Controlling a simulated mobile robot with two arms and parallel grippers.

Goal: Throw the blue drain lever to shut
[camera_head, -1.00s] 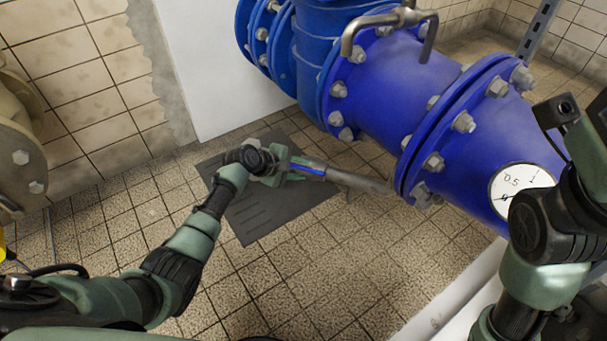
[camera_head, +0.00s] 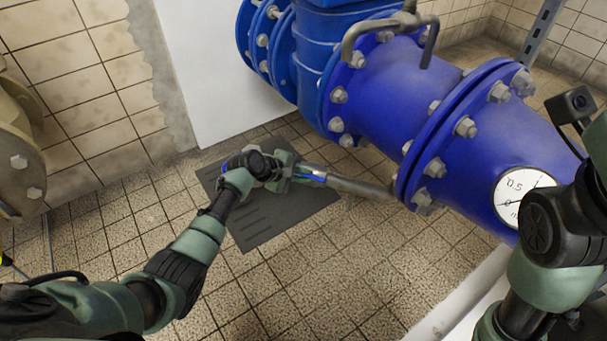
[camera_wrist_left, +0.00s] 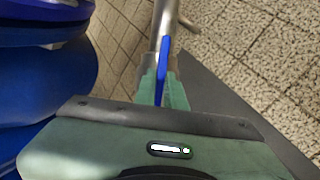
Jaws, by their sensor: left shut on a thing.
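The blue drain lever (camera_head: 316,177) lies along a grey drain pipe (camera_head: 357,186) that comes out low from the big blue pipe. Its blue handle also shows in the left wrist view (camera_wrist_left: 164,58), roughly in line with the pipe. My left gripper (camera_head: 299,174) is shut on the lever near its end.
The big blue pipe (camera_head: 390,90) with bolted flanges and a round gauge (camera_head: 520,192) fills the upper right. A dark grey plate (camera_head: 270,222) lies on the tiled floor below my left gripper. A beige flange (camera_head: 15,165) stands at the left edge.

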